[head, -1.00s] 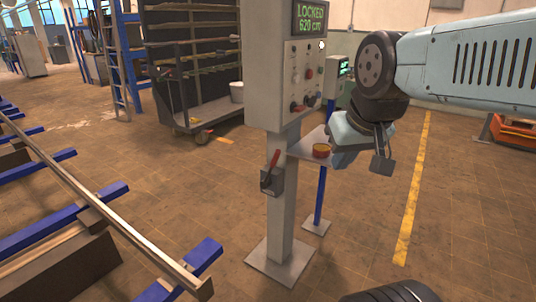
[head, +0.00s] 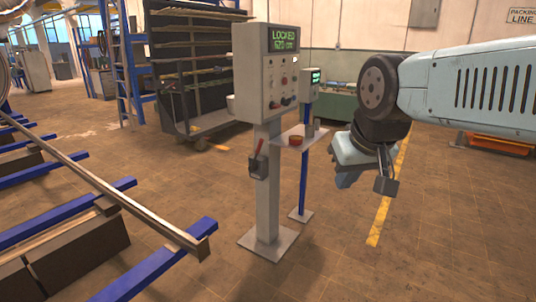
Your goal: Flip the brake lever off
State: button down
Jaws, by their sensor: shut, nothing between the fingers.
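The brake lever (head: 260,147) is a short red handle on a dark box (head: 258,167) fixed to the left side of a grey console post (head: 268,200). The handle points up and leans slightly right. The console head (head: 252,75) above it has a green screen (head: 285,39) reading "LOCKED" and "620 cm". My gripper (head: 345,181) hangs at the end of my arm, right of the post and well apart from the lever. It is shut and holds nothing; its fingertips are small and partly hard to make out.
A small shelf (head: 285,142) with a reddish bowl (head: 297,144) juts right from the post, near a blue stand (head: 304,180). Blue beams with a long metal rail (head: 120,195) fill the left. A rack cart (head: 180,75) stands behind. The floor in front is open.

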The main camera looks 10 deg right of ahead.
aim_at(252, 169)
jog(key=u, duration=0.45)
jog(key=i, duration=1.65)
jog(key=z, duration=0.6)
jog(key=k, duration=0.85)
jog(key=z, duration=0.2)
jog(key=i, duration=0.9)
jog(key=u, duration=0.1)
